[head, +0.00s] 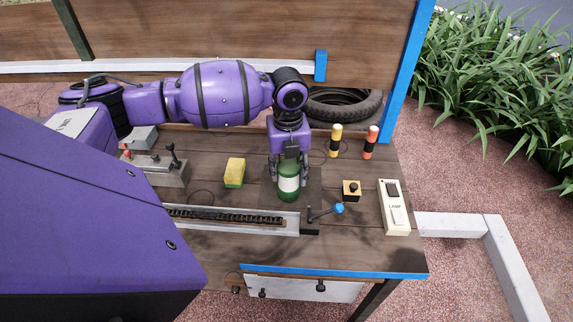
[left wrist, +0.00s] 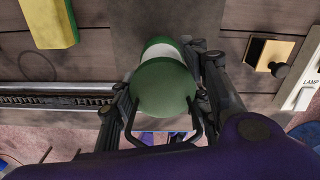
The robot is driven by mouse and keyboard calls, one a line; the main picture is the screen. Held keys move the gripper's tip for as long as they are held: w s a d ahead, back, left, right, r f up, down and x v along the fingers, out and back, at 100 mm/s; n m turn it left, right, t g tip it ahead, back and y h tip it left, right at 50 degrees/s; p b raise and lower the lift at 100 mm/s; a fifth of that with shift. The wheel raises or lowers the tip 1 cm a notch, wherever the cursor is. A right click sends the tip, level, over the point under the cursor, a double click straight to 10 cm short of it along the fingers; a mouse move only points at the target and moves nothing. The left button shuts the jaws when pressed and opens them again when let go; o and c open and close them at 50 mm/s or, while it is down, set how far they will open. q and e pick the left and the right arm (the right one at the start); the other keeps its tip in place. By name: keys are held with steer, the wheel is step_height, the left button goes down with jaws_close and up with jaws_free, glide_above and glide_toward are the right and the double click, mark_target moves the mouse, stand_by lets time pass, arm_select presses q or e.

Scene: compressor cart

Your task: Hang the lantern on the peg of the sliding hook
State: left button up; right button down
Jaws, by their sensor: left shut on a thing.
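The lantern (head: 289,185), a green cylinder with a white band, stands upright at the middle of the cart top. My left gripper (head: 289,170) points down from above and is shut on it, one finger on each side. In the left wrist view the green domed top of the lantern (left wrist: 165,85) sits between the fingers of my left gripper (left wrist: 165,97), with a dark wire handle beside it. A blue bracket (head: 320,65) is at the right end of a white rail on the back panel; I cannot tell whether it is the sliding hook. No peg is clearly visible. My right gripper is not in view.
A yellow-green sponge (head: 234,172) lies left of the lantern. A chain track (head: 225,217) and a blue-knobbed lever (head: 339,208) are in front. A black-button box (head: 351,190), LAMP switch (head: 394,207) and two striped posts (head: 335,140) stand right. A tire (head: 345,103) is behind.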

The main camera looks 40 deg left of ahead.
arm_select(q)
steer(key=shift+w+f, duration=0.1)
steer(key=shift+f, duration=0.3)
steer(key=shift+f, duration=0.2)
steer(key=o, duration=1.5)
steer(key=r, duration=0.7)
steer(key=shift+w+d+r+b, duration=0.15)
steer(key=shift+d+r+b, duration=0.1)
steer(key=shift+r+b, duration=0.15)
